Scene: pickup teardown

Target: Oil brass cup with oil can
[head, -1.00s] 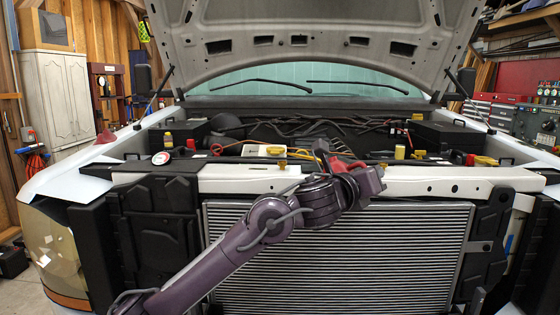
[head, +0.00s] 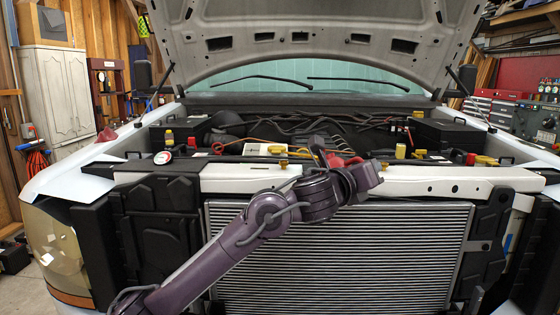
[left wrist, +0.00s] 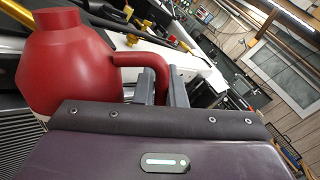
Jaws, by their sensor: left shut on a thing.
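The red oil can (left wrist: 70,65) fills the left of the left wrist view, with its rounded body, neck and curved handle. My left gripper (left wrist: 162,85) is shut on the handle. In the head view, part of the red can (head: 343,160) shows above my wrist, over the white front beam. Another small brass-coloured piece (head: 384,165) shows right of the can. My right gripper is not in view.
The white front beam (head: 450,183) crosses above the radiator (head: 400,250). Behind it the open engine bay holds hoses, yellow caps (head: 400,151) and a round white gauge (head: 162,158). The raised hood (head: 310,20) hangs above.

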